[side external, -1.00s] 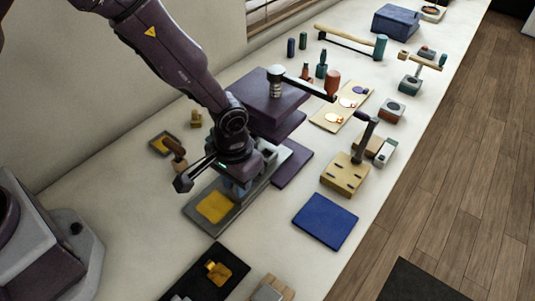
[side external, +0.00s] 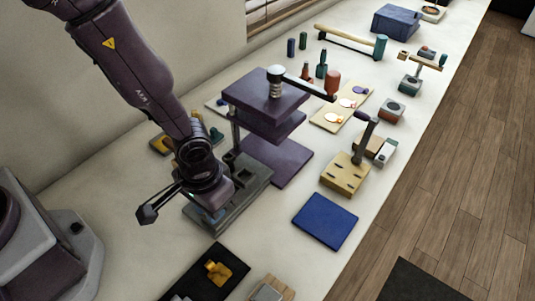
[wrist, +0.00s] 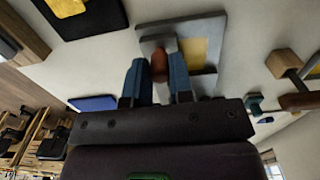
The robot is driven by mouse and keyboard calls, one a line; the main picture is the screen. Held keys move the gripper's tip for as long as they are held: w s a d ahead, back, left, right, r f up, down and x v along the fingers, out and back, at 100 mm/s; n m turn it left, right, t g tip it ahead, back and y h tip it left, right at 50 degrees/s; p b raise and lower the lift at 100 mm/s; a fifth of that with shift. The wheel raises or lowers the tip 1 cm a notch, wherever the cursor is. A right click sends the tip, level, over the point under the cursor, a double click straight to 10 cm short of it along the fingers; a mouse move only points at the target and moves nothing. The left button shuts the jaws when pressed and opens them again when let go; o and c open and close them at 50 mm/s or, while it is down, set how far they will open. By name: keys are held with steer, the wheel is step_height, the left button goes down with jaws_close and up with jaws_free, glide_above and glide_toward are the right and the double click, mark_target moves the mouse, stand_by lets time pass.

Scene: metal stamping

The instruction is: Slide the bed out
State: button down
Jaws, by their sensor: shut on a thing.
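The purple stamping press (side external: 265,95) stands mid-bench with its lever arm over the top plate. Its grey bed (side external: 250,172) lies in front of the press, on the lower left side of the purple base. My gripper (side external: 208,215) is low at the near end of the bed. In the wrist view my gripper's blue fingers (wrist: 157,82) are shut on a reddish-brown handle (wrist: 158,66) at the end of the bed. A grey plate with a yellow patch (wrist: 190,52) shows beyond the fingers. My wrist hides part of the bed in the side view.
A blue mat (side external: 325,221) and a wooden block with a lever (side external: 345,175) lie to the right. A black mat with a yellow piece (side external: 215,273) lies in front. A small tray and wooden-handled tools stand behind my wrist. The strip before the blue mat is clear.

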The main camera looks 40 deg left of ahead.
steer(key=shift+s, duration=0.9)
steer(key=shift+s, duration=1.2)
steer(key=c, duration=1.4)
jaws_free()
steer(key=shift+s, duration=0.25)
steer(key=shift+c, duration=0.2)
steer(key=o, duration=0.5)
steer(key=shift+w, duration=0.1)
